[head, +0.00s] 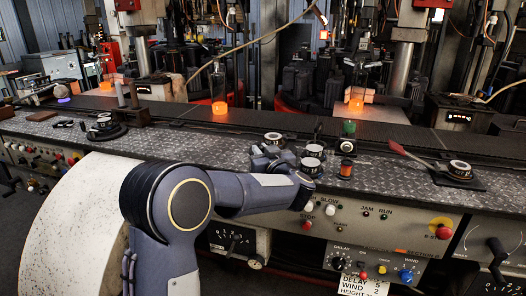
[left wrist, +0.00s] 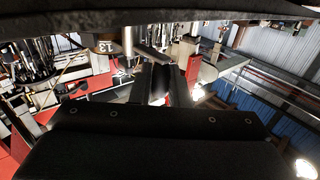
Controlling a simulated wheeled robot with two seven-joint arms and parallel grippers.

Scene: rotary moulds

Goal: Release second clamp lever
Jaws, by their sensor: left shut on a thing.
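My left gripper (head: 268,157) is at the middle clamp on the patterned metal deck, beside its round white-topped knobs (head: 312,151). It is shut on a clamp lever, mostly hidden by the gripper and forearm. In the left wrist view the dark fingers (left wrist: 168,82) show close together, and what lies between them is too dark to make out. Another clamp lever (head: 408,154) with a red handle stands raised at the right, on a base with a round knob (head: 459,168). A further clamp (head: 105,127) sits at the left. My right gripper is not in view.
A green-topped part (head: 349,129) and an orange spool (head: 347,145) stand just right of the gripper. Glowing orange glass (head: 219,88) stands behind the dark belt (head: 260,119). The control panel (head: 370,217) with buttons is below the deck edge. The deck between spool and right clamp is fairly clear.

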